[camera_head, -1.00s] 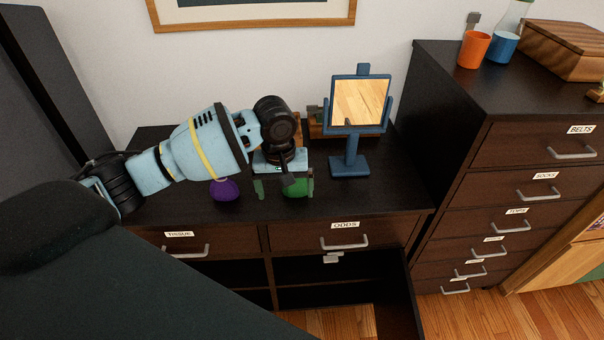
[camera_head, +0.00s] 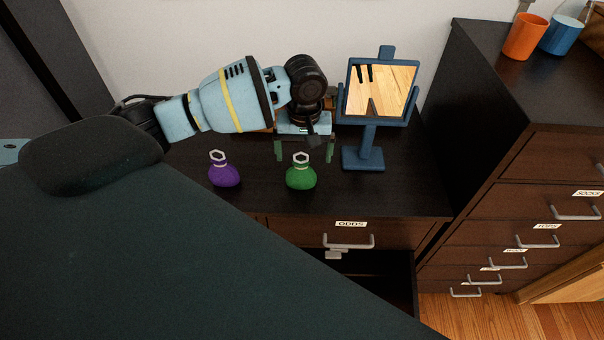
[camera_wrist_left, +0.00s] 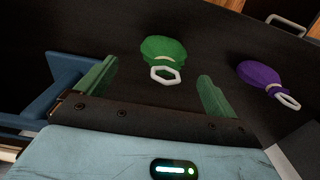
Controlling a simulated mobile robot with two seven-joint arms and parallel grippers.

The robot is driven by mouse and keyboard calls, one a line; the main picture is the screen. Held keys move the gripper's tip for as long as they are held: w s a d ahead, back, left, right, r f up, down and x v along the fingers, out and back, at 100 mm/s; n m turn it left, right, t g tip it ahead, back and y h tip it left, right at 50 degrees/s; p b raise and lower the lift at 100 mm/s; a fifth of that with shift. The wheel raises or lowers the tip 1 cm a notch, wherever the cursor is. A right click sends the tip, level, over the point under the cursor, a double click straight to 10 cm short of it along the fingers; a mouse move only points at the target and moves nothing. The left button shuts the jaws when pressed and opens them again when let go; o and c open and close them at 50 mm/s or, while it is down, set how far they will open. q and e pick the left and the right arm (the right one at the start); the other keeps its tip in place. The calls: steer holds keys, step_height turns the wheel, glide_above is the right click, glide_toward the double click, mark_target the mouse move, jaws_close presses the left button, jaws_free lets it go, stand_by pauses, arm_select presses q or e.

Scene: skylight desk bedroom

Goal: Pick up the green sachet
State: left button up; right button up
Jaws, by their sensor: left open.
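The green sachet (camera_head: 301,175) stands on the dark dresser top with a pale ring at its neck. In the left wrist view the green sachet (camera_wrist_left: 163,51) lies ahead of my fingers, roughly between their lines, its ring towards me. My left gripper (camera_head: 304,150) is open and empty, its two green fingers just behind the sachet in the head view. The left gripper (camera_wrist_left: 158,85) shows its fingers spread wide in the wrist view, with nothing between them. My right gripper is not in view.
A purple sachet (camera_head: 224,174) stands left of the green one. A blue-framed mirror (camera_head: 363,158) stands close to the right of my gripper. A taller drawer cabinet (camera_head: 490,120) rises at the right, with an orange cup (camera_head: 525,37) and a blue cup (camera_head: 561,36) on top.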

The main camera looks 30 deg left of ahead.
mark_target(301, 162)
arm_select(q)
steer(key=f, duration=0.4)
steer(key=shift+s+a, duration=0.25)
steer(key=shift+a, duration=0.05)
steer(key=shift+f, duration=0.55)
steer(key=c, duration=1.1)
